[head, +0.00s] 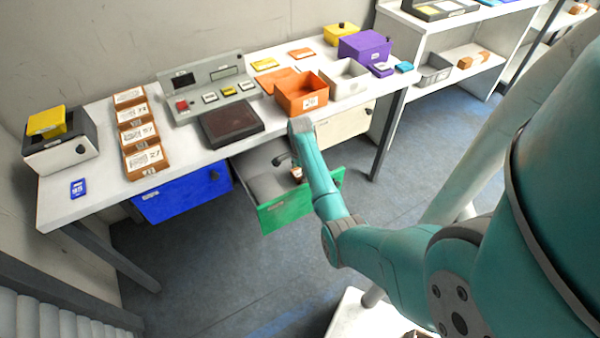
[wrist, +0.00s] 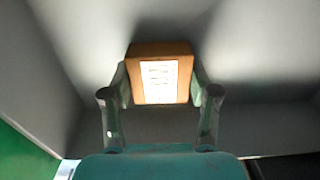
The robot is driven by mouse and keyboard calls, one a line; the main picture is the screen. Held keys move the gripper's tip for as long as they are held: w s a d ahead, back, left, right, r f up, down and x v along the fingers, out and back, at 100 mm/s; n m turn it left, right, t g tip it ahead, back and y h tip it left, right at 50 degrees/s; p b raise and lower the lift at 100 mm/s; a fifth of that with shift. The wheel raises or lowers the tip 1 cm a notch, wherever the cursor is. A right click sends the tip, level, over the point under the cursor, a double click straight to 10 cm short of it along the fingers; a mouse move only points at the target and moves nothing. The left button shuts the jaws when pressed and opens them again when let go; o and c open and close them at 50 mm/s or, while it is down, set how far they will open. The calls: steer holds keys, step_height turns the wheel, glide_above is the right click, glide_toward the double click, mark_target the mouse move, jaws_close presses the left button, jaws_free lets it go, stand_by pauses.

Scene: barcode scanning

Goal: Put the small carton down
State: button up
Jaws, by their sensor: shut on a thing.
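The small carton (wrist: 160,80), brown with a white printed label, is between the two fingers of my gripper (wrist: 160,92) in the wrist view. My gripper is shut on it. Grey walls surround it there, with green at the left edge. In the head view, my arm reaches down over the open drawer with the green front (head: 290,205), and a small brown and white bit of the carton (head: 297,174) shows beside my arm. My arm hides much of the drawer's right part. I cannot tell whether the carton touches the drawer floor.
The white table (head: 95,195) stands above the drawer. A closed blue drawer (head: 182,196) is to the left, and a cream one (head: 345,123) to the right. An orange bin (head: 302,95) and a dark scanner plate (head: 231,125) are on the table above.

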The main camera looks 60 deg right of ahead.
steer(key=o, duration=1.3)
steer(key=shift+f, duration=0.1)
step_height(320, 180, up, 12)
steer(key=shift+r, duration=0.15)
